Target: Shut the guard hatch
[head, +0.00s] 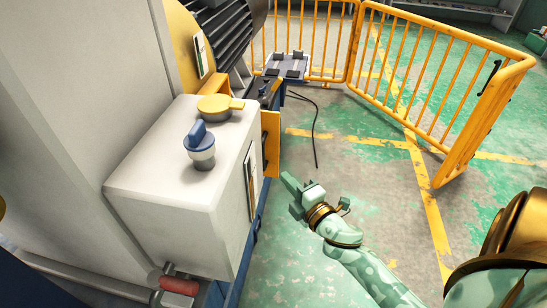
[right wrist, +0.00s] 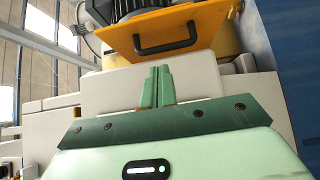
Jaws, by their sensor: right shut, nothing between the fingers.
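The guard hatch (right wrist: 190,28) is an orange panel with a black bar handle (right wrist: 165,38); it shows at the top of the right wrist view, in front of a dark ribbed part. It appears to stand out from the machine. In the head view an orange panel (head: 271,143), likely the same hatch, shows nearly edge-on beside the white housing. My right gripper (head: 291,184) is below and to the right of that panel, apart from it. Its two green fingers (right wrist: 157,86) are together and empty, pointing toward the hatch. My left gripper is out of view.
The white housing (head: 165,165) carries a blue knob (head: 200,140) and a yellow knob (head: 215,107). Yellow railings (head: 425,60) stand at the back and right. A black cable (head: 315,130) lies on the green floor.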

